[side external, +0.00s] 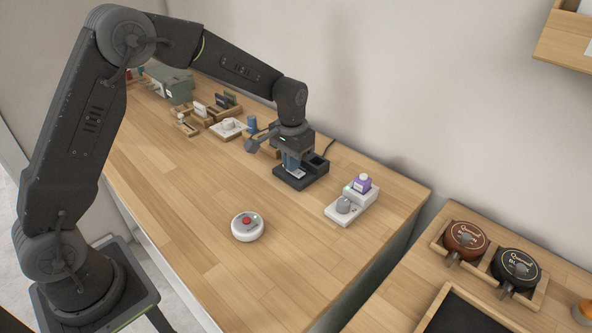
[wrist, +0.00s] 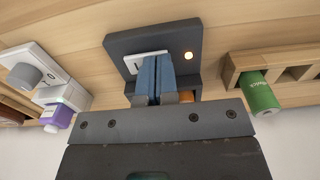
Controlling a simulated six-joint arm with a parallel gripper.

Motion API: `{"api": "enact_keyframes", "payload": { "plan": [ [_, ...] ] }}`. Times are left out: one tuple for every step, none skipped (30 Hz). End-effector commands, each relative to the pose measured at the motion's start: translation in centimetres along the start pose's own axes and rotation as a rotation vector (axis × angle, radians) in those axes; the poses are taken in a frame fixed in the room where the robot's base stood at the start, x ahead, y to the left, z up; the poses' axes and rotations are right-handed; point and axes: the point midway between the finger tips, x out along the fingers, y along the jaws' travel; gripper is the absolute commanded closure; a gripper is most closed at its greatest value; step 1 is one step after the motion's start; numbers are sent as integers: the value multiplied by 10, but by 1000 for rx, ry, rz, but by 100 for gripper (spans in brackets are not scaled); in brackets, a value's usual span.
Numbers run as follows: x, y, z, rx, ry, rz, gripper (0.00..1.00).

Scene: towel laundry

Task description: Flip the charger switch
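The charger (side external: 312,177) is a dark box on the wooden table, near the wall. My gripper (side external: 292,170) is right over the charger, pointing down. In the wrist view its blue fingers (wrist: 156,58) are together, with nothing seen between them. Their tips overlap the right part of the white switch and hide it. I cannot tell whether they touch it.
A white unit with a grey knob (side external: 344,205) and a purple bottle (side external: 362,183) stands to the right. A white round device with a red button (side external: 247,222) is in front. A wooden rack with a green cylinder (wrist: 259,93) is beside the charger in the wrist view.

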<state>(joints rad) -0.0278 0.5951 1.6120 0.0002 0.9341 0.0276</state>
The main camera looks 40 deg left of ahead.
Motion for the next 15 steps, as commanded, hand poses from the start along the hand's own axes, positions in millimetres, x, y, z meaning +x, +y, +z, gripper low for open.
{"api": "enact_keyframes", "payload": {
  "plan": [
    [1,0,0,0,-1,0,100],
    [1,0,0,0,-1,0,100],
    [1,0,0,0,-1,0,100],
    [0,0,0,0,-1,0,100],
    [-1,0,0,0,0,0,100],
    [-3,0,0,0,1,0,100],
    [-5,0,0,0,1,0,100],
    [-8,0,0,0,1,0,100],
    [-11,0,0,0,1,0,100],
    [-14,0,0,0,2,0,100],
    [-16,0,0,0,2,0,100],
    [-19,0,0,0,1,0,100],
    [-21,0,0,0,0,0,100],
    [-23,0,0,0,0,0,100],
    [-26,0,0,0,1,0,100]
  ]
}}
